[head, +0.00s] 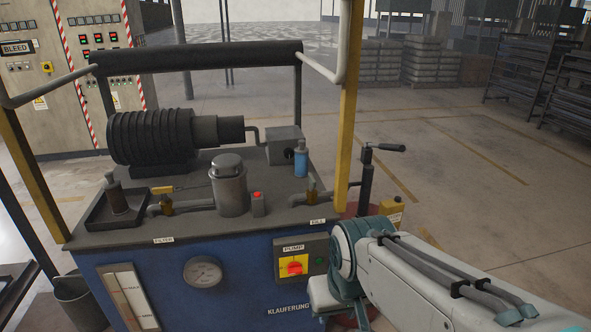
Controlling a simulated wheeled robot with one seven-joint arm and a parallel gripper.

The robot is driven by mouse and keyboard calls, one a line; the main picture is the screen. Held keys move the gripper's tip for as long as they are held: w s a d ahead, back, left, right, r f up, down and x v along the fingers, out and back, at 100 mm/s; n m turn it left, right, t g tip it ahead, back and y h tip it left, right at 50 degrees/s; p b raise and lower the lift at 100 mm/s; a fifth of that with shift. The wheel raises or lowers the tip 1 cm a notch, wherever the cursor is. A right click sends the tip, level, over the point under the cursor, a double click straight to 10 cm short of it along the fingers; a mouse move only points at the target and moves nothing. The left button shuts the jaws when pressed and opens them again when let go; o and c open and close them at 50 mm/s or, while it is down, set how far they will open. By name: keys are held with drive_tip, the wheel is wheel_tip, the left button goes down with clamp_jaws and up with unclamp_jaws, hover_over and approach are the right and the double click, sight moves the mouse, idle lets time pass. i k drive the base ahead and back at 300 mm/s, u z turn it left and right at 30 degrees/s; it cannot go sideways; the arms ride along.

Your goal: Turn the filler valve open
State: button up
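The blue hydraulic unit (240,285) has a dark top with pipes and fittings. A small brass valve (166,205) sits on a pipe at the left of the top, behind a label that looks like FILLER or FILTER (163,240). A yellow lever (163,189) shows just above this valve, roughly level. A second brass valve (311,192) sits at the right, behind a label that seems to read FILL (318,221). My arm comes in from the lower right and bends down beside the unit's front right corner. My gripper's fingers do not show.
A grey canister (229,190) and a red-topped block (258,204) stand between the valves. A dark tray (116,209) is at the left. A padded bar (197,58) and yellow posts (347,110) frame the unit. A lever stand (367,175) is at the right.

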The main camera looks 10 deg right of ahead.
sight(312, 186)
drive_tip(key=u, duration=1.65)
drive_tip(key=i, duration=0.75)
drive_tip(key=z, duration=2.7)
drive_tip(key=i, duration=0.5)
drive_tip(key=z, duration=0.05)
